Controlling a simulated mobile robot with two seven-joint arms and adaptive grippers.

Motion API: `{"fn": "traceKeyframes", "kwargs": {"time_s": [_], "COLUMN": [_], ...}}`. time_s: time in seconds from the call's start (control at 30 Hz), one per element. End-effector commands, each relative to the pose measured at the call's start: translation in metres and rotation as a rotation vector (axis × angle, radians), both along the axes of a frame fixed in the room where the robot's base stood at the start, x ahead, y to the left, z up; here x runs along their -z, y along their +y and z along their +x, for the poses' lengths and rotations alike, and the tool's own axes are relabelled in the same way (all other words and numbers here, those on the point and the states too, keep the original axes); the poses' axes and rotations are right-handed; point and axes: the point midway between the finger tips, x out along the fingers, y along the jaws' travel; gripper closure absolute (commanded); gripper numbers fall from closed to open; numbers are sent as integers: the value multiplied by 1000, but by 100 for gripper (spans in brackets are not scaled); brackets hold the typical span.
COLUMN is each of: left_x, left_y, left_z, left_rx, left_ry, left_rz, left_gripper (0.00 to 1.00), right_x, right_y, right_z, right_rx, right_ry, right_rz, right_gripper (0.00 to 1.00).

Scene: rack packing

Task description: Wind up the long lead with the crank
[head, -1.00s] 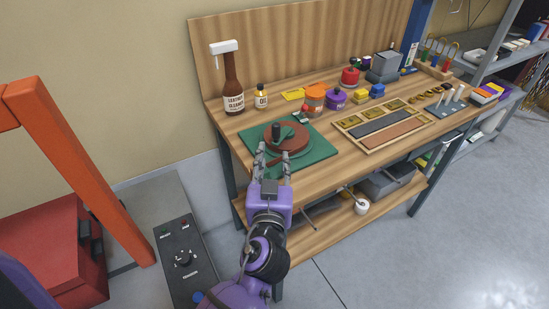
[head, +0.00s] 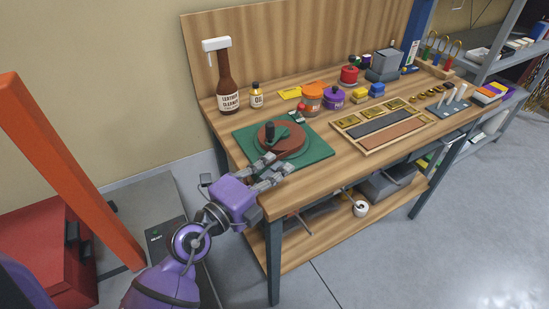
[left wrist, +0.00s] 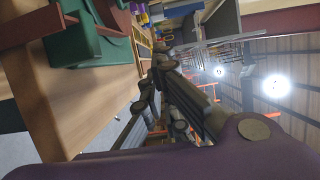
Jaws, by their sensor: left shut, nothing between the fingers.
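A round brown reel (head: 290,145) lies on a green base plate (head: 317,150) at the near left of the workbench. A green crank with an upright dark knob (head: 270,131) sits on top of the reel. My left gripper (head: 281,171) is at the plate's front edge, its fingers pointing right, apart from the knob. It is shut and empty. In the left wrist view its fingers (left wrist: 150,103) show in the middle, and part of the green crank mount (left wrist: 85,40) shows at the upper left. I cannot make out the lead. My right gripper is out of view.
A cleaner bottle (head: 227,88) and an oil bottle (head: 256,96) stand behind the reel. A wooden tray (head: 365,151) lies farther right. An orange post (head: 75,170) rises at the left.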

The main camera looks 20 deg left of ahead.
Motion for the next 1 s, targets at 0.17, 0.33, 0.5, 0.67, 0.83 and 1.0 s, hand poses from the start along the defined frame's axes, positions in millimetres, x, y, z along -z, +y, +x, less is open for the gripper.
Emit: {"fn": "traceKeyframes", "kwargs": {"time_s": [0.17, 0.33, 0.5, 0.67, 0.83, 1.0], "left_x": [-4, -3, 1, 0, -1, -2], "left_y": [-17, -32, -16, -1, 5, 5], "left_z": [35, 69, 78, 79, 80, 80], "left_rx": [3, 3, 0, 0, 0, 0], "left_ry": [-5, -4, 0, -2, -2, -2], "left_rz": [-2, -3, 3, -1, -4, -5], "left_gripper": [100, 100, 100, 100, 100, 100], "right_x": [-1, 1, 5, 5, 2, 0], "right_y": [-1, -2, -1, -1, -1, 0], "right_z": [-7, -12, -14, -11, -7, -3], "right_rx": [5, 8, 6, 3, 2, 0], "right_ry": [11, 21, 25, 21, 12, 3], "right_rz": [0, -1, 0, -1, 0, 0], "right_gripper": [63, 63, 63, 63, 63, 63]}}
